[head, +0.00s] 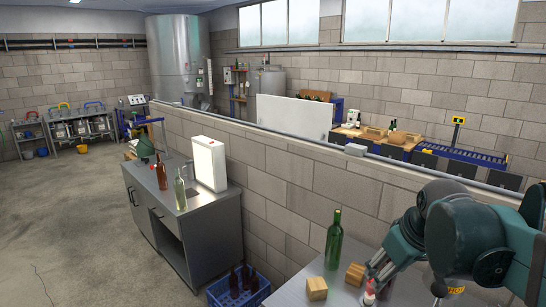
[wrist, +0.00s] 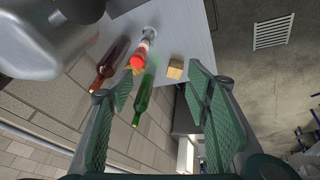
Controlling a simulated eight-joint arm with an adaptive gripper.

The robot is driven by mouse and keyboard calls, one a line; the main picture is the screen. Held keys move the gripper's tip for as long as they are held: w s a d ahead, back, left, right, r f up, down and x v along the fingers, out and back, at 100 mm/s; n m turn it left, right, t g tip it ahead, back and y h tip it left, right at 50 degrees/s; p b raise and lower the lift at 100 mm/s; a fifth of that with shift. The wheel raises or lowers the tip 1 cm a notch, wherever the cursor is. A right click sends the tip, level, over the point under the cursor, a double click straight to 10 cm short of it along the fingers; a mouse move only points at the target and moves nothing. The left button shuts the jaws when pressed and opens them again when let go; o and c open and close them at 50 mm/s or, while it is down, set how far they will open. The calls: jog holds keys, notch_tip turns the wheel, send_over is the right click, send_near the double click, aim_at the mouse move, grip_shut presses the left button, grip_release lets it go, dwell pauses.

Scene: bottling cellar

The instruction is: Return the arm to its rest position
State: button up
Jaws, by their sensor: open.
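My arm comes in from the right of the head view, with my gripper (head: 380,264) over the near table. In the wrist view my gripper (wrist: 160,80) is open, its two green-padded fingers wide apart with nothing held between them. Past the fingers, a green bottle (wrist: 144,98), a dark red bottle (wrist: 109,64), a white bottle with a red cap (wrist: 143,48) and a wooden block (wrist: 175,69) show by a grey tabletop. In the head view the green bottle (head: 334,242) stands upright left of my gripper. The red-capped bottle (head: 369,293) is partly cut off below it.
Two wooden blocks (head: 317,289) (head: 355,274) lie on the near table (head: 290,294). A low block wall (head: 290,180) runs behind it. A blue crate with dark bottles (head: 221,293) is on the floor. A grey counter (head: 222,208) with bottles stands at left; open floor lies beyond.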

jog(key=s+a+f+m+t+b, duration=0.2)
jog(key=s+a+f+m+b, duration=0.2)
jog(key=s+a+f, duration=0.3)
jog(key=s+f, duration=0.3)
jog(key=s, duration=0.1)
jog(key=shift+f, duration=0.4)
dwell(0.8)
